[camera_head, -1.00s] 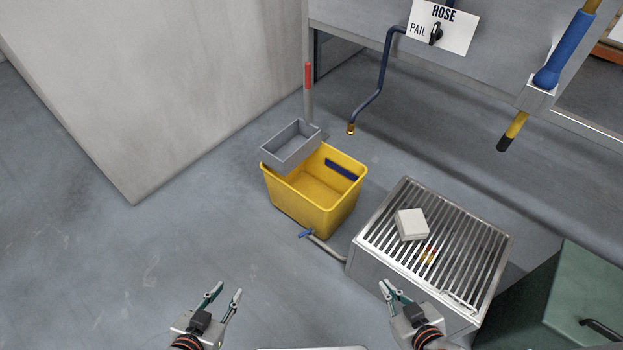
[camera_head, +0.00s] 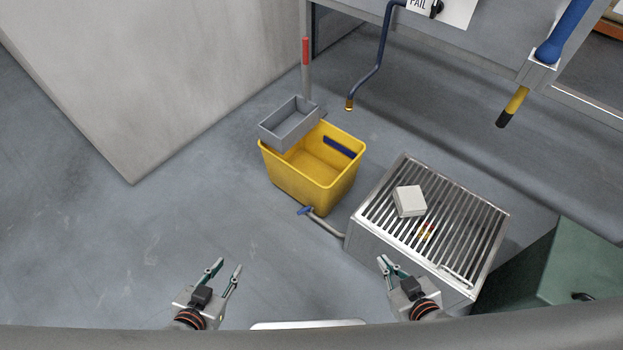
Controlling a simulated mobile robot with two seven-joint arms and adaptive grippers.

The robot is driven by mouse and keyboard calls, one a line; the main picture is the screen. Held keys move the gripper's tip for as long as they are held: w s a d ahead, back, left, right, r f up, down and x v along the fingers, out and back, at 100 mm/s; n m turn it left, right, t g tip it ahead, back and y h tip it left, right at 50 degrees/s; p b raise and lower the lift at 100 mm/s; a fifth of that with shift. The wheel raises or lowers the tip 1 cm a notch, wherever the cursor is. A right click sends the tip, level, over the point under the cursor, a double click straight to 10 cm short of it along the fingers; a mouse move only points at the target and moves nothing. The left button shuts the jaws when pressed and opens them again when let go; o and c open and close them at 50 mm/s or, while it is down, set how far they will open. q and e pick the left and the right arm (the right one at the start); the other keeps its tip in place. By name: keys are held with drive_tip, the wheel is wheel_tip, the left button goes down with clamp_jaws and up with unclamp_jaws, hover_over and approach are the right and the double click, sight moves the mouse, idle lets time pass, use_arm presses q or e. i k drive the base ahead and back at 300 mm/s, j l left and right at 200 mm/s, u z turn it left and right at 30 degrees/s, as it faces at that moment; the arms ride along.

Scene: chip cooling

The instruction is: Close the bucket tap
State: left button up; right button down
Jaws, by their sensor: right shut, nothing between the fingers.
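The yellow bucket (camera_head: 305,184) stands on the floor in the middle of the view. Its tap, with a blue handle (camera_head: 305,211), is low on the bucket's near side. A grey pipe (camera_head: 327,228) runs from the tap to the grated metal box. I cannot tell from the handle's angle whether the tap is open. My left gripper (camera_head: 229,265) is open and empty, nearer to me and left of the tap. My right gripper (camera_head: 384,258) is shut and empty, nearer to me and right of the tap, by the box's front. Neither gripper touches the tap.
The grated metal box (camera_head: 360,246) stands right of the bucket, with a pale block (camera_head: 409,201) on top. A grey tray (camera_head: 289,124) sits at the bucket's back left. A blue hose pipe (camera_head: 381,55) hangs behind. Floor left of the bucket is clear.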

sight(306, 209)
drive_tip(key=j+z, duration=0.1)
drive_tip(key=z, duration=0.4)
drive_tip(key=j+z, duration=0.1)
drive_tip(key=z, duration=0.4)
drive_tip(key=j+z, duration=0.15)
drive_tip(key=z, duration=0.3)
drive_tip(key=j+z, duration=0.4)
drive_tip(key=k+j+z, duration=0.15)
drive_tip(key=j+z, duration=0.2)
drive_tip(key=k+j, duration=0.1)
drive_tip(key=j, duration=0.2)
drive_tip(key=k+j+z, duration=0.1)
drive_tip(key=j, duration=0.25)
drive_tip(key=k+j+z, duration=0.1)
drive_tip(key=j, duration=0.2)
drive_tip(key=k+j, duration=0.2)
drive_tip(key=j+z, duration=0.05)
drive_tip(key=j, duration=0.05)
